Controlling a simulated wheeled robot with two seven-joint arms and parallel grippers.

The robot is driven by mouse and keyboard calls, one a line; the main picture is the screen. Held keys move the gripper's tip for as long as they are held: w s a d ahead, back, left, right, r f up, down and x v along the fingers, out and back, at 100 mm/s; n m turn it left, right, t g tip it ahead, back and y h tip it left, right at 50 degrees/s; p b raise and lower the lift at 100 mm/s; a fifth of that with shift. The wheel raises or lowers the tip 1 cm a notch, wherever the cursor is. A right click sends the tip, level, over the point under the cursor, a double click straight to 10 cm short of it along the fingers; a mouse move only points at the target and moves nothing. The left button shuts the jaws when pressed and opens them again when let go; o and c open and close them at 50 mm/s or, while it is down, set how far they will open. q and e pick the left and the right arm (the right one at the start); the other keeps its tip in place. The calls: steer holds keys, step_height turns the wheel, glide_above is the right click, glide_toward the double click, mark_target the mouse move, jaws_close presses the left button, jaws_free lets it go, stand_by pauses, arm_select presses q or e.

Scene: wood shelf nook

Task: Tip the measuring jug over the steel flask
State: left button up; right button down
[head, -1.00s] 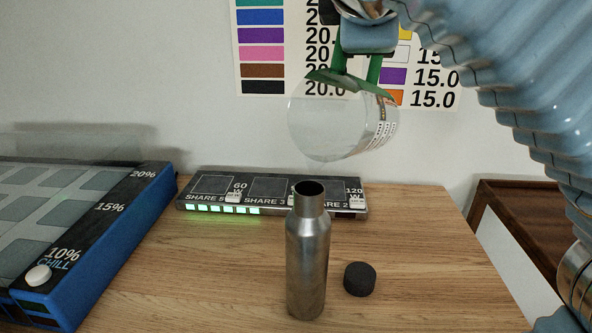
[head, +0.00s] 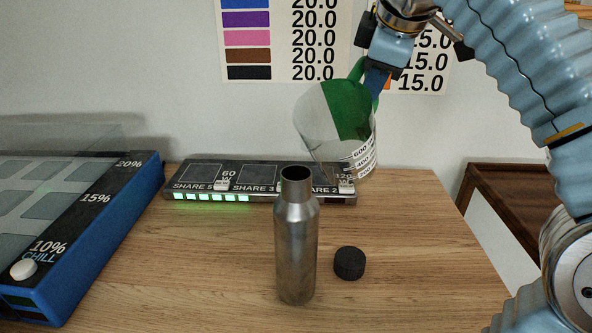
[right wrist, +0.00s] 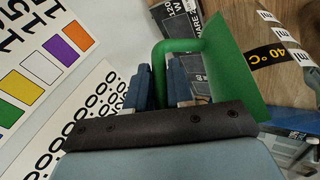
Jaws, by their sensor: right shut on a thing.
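The clear measuring jug (head: 318,118) with its green handle (head: 361,82) hangs in the air behind and above the steel flask (head: 296,240), a little to its right. It is tilted, with its scale at lower right; I see no liquid in it. My right gripper (head: 376,80) is shut on the green handle, which also shows between its fingers in the right wrist view (right wrist: 185,45). The flask stands upright and open on the table. Its neck is below the jug and apart from it. My left gripper is not in view.
A black cap (head: 349,263) lies right of the flask. A dark panel with green lights (head: 215,190) lies behind it. A blue-sided case (head: 100,240) fills the left. The wood table (head: 400,290) is clear at front right; a dark wooden tray-like piece (head: 510,195) stands beyond its right edge.

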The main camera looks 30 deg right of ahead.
steer(key=w+d+f+g+y, duration=0.1)
steer(key=d+f+y, duration=0.1)
steer(key=f, duration=0.3)
steer(key=w+d+f+m+g+y, duration=0.1)
steer(key=d+f+y, duration=0.2)
steer(key=f, duration=0.2)
steer(key=shift+w+g+y, duration=0.25)
steer(key=shift+g+y, duration=0.05)
steer(key=shift+g, duration=0.1)
